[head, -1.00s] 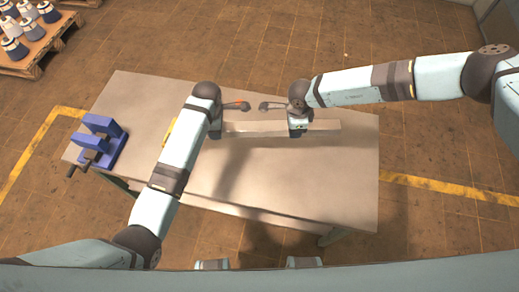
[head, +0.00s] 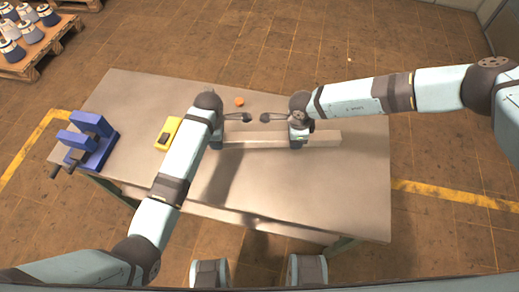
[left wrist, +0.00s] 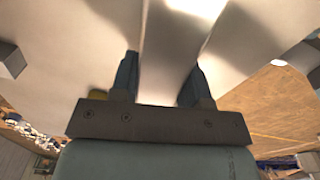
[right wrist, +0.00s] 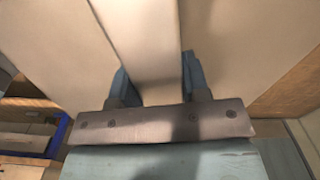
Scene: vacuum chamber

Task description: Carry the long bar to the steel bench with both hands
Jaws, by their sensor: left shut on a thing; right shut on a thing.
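The long bar (head: 258,139) is a pale, square-sided beam lying crosswise over the steel bench (head: 290,190), towards its back half. My left gripper (head: 215,143) is shut on the bar near its left end. My right gripper (head: 297,144) is shut on it right of the middle, and the right end sticks out past it. The bar runs between the fingers in the left wrist view (left wrist: 168,60) and in the right wrist view (right wrist: 140,45). I cannot tell whether the bar touches the bench top or hangs just above it.
A blue vise (head: 90,141) stands at the bench's left end. A yellow device (head: 167,133) lies beside my left forearm. A small orange object (head: 239,101) is near the back edge. The front and right of the bench top are clear. A pallet with cones (head: 32,45) stands behind left.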

